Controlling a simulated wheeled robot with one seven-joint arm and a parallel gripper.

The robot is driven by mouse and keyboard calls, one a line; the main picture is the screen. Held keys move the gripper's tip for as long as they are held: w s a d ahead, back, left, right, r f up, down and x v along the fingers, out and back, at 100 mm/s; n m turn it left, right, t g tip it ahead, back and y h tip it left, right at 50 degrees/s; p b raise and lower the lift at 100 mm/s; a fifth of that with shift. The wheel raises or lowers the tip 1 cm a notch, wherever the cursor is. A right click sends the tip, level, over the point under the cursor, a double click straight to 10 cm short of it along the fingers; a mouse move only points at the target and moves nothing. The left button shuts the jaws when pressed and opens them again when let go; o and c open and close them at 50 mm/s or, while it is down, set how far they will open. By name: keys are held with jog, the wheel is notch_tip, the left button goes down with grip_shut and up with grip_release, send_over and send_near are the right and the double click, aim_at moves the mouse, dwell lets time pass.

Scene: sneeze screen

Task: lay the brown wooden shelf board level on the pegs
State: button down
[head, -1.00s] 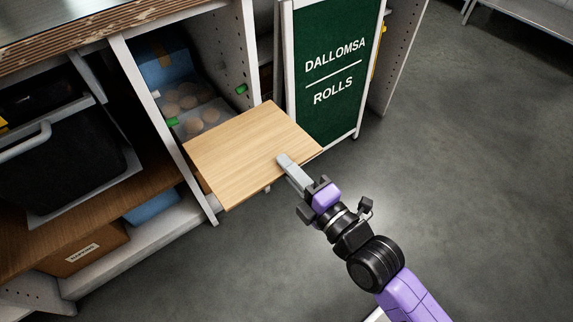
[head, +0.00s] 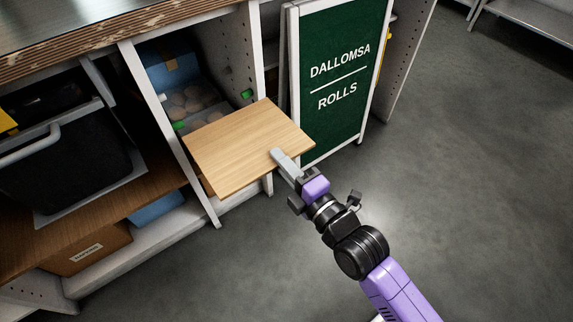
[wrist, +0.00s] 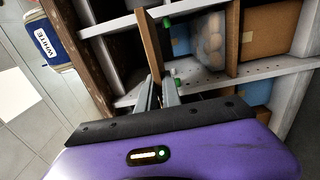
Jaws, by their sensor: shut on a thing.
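The light brown wooden shelf board (head: 235,150) is at the mouth of the open cabinet bay, much of it still out in front. My gripper (head: 279,156) is shut on the board's near edge. In the wrist view the board (wrist: 150,42) shows nearly edge-on, between the finger tips (wrist: 158,88). Green pegs show on the bay walls: one on the right wall (head: 247,93) and one on the left (head: 179,125), just past the board's far edge. The wrist view also shows green pegs (wrist: 167,23). I cannot tell whether the board touches any peg.
A green sign board (head: 335,85) stands close to the right of the bay. Round buns in a clear tub (head: 192,98) and a blue box (head: 163,68) are inside the bay. A black bin (head: 60,155) is in the left bay. The floor at right is clear.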

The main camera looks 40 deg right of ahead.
aim_at(255, 132)
jog(key=shift+w+b, duration=0.75)
jog(key=shift+w, duration=4.4)
jog(key=w+b, duration=0.8)
jog(key=w, duration=0.7)
jog(key=shift+w, duration=0.4)
jog(key=shift+r, duration=0.1)
jog(key=shift+f+b, duration=1.1)
jog(key=c, duration=1.2)
grip_release()
jog(key=shift+f, duration=0.1)
jog(key=shift+f+b, duration=0.3)
jog(key=shift+s, duration=0.1)
